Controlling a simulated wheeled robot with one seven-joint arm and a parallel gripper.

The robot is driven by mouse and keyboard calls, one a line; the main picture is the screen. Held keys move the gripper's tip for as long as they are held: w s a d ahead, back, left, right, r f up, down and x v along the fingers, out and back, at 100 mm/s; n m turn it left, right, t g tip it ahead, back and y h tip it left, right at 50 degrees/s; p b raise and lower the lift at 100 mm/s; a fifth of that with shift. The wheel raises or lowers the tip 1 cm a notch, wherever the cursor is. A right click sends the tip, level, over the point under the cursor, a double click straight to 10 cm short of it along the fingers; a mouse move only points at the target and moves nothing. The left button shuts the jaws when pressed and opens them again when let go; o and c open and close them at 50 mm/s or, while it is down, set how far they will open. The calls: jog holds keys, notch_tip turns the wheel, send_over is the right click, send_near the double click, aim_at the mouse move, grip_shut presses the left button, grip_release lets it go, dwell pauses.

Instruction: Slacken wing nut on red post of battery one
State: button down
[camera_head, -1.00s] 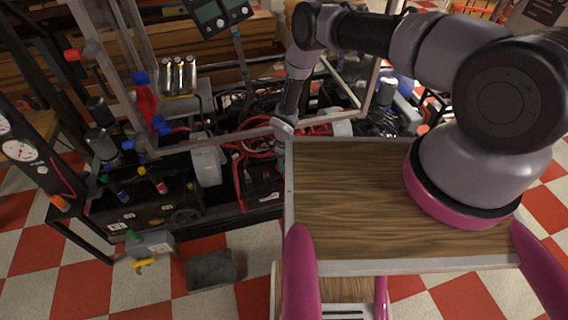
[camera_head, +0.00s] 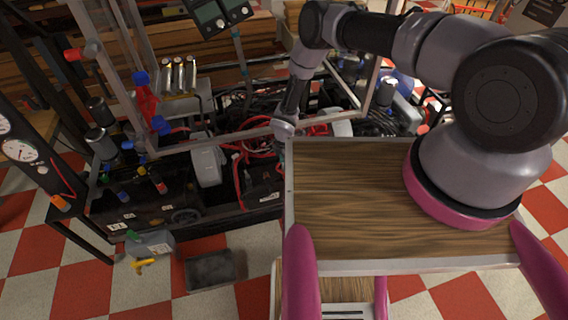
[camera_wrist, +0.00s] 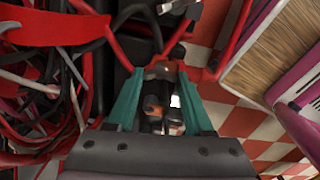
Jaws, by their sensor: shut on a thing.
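In the wrist view my gripper (camera_wrist: 160,73) has two teal fingers, closed around a small red-orange piece (camera_wrist: 161,67) at their tips. It looks like the red post's terminal, with a red cable beside it. The wing nut cannot be made out apart from the post, as the fingers and the small size hide it. Dark metal parts show between the fingers, nearer the wrist. A black body, likely the battery, lies under the fingertips. In the head view the forearm goes down behind the wooden top, and the gripper is hidden there.
Tangled red and black cables (camera_wrist: 35,85) lie to the left in the wrist view. My wooden top (camera_head: 350,200) blocks part of the head view. A metal frame rail (camera_head: 215,138) crosses near the arm. A grey box (camera_head: 211,269) sits on the checkered floor.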

jog(key=shift+f+n, duration=0.1)
jog(key=shift+n, duration=0.5)
jog(key=shift+c, duration=1.4)
grip_release()
jog(key=shift+r, duration=0.35)
notch_tip(320, 180, up, 10)
jog(key=shift+r, duration=0.1)
